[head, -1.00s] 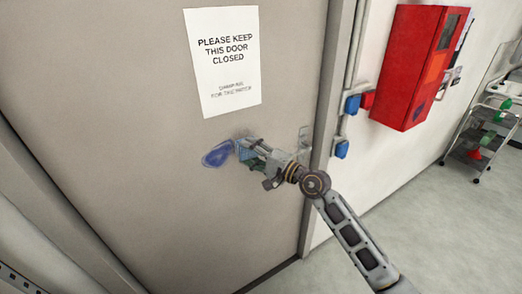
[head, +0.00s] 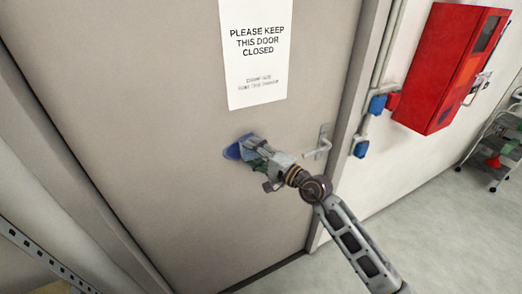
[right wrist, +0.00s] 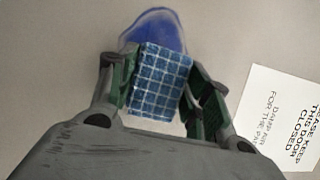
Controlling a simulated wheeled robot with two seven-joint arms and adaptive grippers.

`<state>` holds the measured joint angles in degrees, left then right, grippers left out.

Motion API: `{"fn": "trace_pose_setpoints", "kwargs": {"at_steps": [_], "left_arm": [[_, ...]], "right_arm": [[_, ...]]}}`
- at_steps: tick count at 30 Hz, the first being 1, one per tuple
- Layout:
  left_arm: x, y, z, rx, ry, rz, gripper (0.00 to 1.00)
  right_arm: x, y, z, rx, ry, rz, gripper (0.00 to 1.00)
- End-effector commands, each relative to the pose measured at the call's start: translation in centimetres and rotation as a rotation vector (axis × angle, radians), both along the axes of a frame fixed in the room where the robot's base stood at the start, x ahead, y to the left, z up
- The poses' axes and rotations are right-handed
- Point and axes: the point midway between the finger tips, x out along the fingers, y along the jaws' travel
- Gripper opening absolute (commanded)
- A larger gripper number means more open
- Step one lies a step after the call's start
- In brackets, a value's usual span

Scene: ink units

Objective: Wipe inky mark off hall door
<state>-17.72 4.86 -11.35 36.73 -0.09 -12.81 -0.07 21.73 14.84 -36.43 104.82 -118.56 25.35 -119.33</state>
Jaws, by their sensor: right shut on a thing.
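A blue inky mark (head: 232,152) is on the grey-beige hall door (head: 150,120), below a paper notice. My right gripper (head: 252,147) is at the door, just right of the mark and overlapping its right side. In the right wrist view, my right gripper (right wrist: 160,95) is shut on a blue checked cloth (right wrist: 160,80), held between its green-sided fingers. The mark (right wrist: 155,25) shows beyond the cloth with a paler smear at its edge. The cloth hides part of it. I cannot tell how firmly the cloth touches the door. My left gripper is not in view.
The notice (head: 256,55) hangs above the mark. A door handle (head: 320,145) is close to the right of my gripper. A red wall cabinet (head: 450,70), blue wall sockets (head: 361,149) and a trolley (head: 497,145) are farther right. The floor (head: 410,220) there looks clear.

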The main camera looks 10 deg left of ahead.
Motion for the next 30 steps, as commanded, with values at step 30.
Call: {"fn": "trace_pose_setpoints", "kwargs": {"at_steps": [30], "left_arm": [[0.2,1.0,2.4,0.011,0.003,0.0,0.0]], "right_arm": [[-2.0,2.9,0.5,0.003,0.002,0.007,0.14]]}}
